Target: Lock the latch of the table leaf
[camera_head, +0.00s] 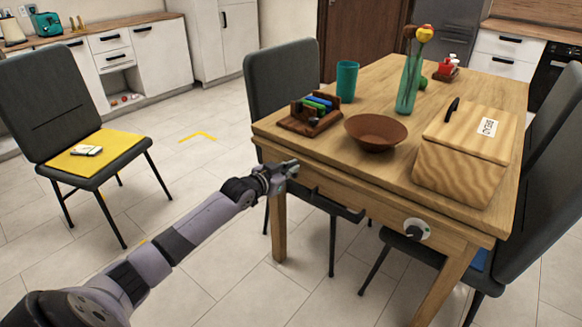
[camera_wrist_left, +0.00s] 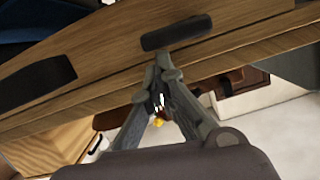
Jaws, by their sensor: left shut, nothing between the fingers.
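The wooden table (camera_head: 330,161) has a front edge with a dark bar-like fitting under it, just right of my left gripper (camera_head: 288,170). In the left wrist view a short dark bar (camera_wrist_left: 175,32) sits on the wood right at the fingertips of the left gripper (camera_wrist_left: 164,62), and a longer dark bar (camera_wrist_left: 37,82) lies further left. I cannot tell whether the fingertips touch the short bar. A round grey knob (camera_head: 416,229) is on the table's front near the right corner. Which of these is the latch is not clear. The left gripper is shut and empty. My right gripper is out of view.
On the table are a wooden bread box (camera_head: 461,165), a brown bowl (camera_head: 376,132), a wooden holder (camera_head: 311,117), a teal cup (camera_head: 346,80) and a vase (camera_head: 409,83). Grey chairs stand around it; one (camera_head: 80,108) stands apart at left. Floor (camera_head: 200,160) between is clear.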

